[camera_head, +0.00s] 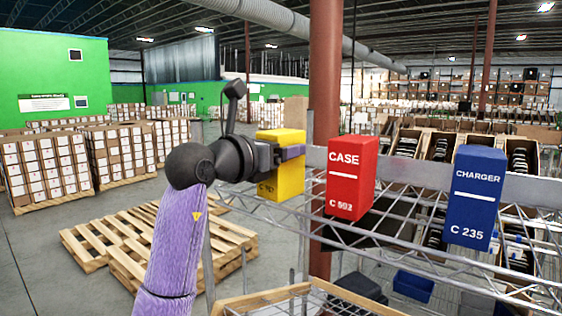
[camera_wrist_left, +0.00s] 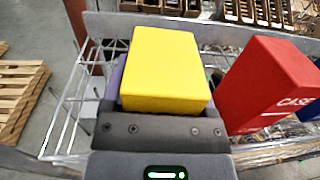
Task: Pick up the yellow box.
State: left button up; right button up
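The yellow box (camera_head: 286,178) stands upright at the left end of a row of boxes on a wire shelf, partly covered by my left gripper. My left gripper (camera_head: 290,152) comes in from the left, with a purple finger across the near face of the box. In the left wrist view the yellow box (camera_wrist_left: 166,70) is close in front of the palm, between the fingers. A purple finger shows along its left side; the right one is mostly hidden. Whether the fingers press on the box is not clear. My right gripper is not in view.
A red CASE box (camera_head: 351,177) stands just right of the yellow box, with a narrow gap. A blue CHARGER box (camera_head: 475,197) is farther right. A grey shelf rail (camera_head: 415,174) runs behind them. Wooden pallets (camera_head: 120,245) lie on the floor at left.

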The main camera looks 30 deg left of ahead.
pick_arm(q)
jog(key=c, duration=0.9)
